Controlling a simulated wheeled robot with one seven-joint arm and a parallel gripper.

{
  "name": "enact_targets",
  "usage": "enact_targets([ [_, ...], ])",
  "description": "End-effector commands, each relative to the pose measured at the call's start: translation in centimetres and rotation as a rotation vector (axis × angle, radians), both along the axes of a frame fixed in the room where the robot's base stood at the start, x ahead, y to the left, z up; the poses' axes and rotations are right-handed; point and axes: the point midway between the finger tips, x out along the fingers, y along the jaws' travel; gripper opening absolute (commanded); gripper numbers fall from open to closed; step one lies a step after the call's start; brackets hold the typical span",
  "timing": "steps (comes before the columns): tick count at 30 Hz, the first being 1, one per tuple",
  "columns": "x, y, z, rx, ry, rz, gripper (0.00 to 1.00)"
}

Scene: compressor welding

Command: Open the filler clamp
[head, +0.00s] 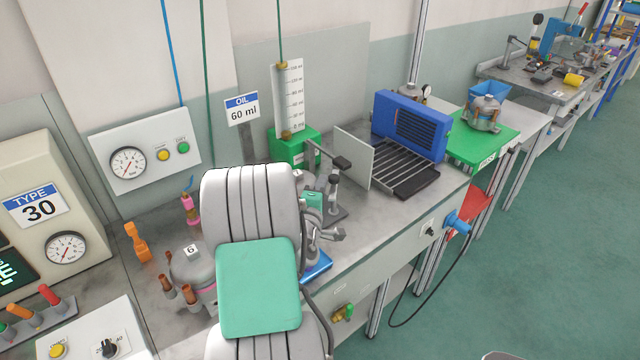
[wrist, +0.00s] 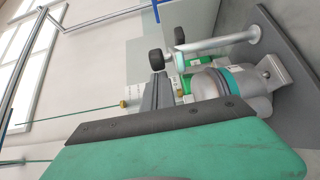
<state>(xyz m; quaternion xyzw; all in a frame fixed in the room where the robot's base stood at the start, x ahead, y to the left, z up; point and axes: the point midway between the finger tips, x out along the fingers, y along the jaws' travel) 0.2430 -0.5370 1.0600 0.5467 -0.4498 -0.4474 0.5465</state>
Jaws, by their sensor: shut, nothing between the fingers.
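The filler clamp (wrist: 225,42) shows in the wrist view as a pale bar with black knobs, joined to a post on a dark plate. In the head view, its black-ended lever (head: 333,157) sticks out beside the green oil filler (head: 288,147). A silver cylinder with a teal band (wrist: 220,82) sits beside the clamp in the wrist view. My gripper (wrist: 158,80) shows there as a dark tapered shape; it is shut and empty, with its tips close to a black knob. I cannot tell whether they touch. In the head view my arm hides most of the gripper.
A blue ribbed unit (head: 410,122) and a white upright panel (head: 353,158) stand right of the filler. A grey compressor pot (head: 190,262) with copper stubs sits left of my arm. A green mat (head: 478,148) lies farther right.

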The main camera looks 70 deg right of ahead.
Motion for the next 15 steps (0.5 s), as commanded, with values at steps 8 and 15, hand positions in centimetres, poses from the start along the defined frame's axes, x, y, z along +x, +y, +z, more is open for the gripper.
enact_targets([
  [8,-1.28,-0.35,-0.25,0.006,0.012,-0.027,0.00],
  [15,-1.52,-0.40,-0.35,0.009,0.014,-0.031,0.00],
])
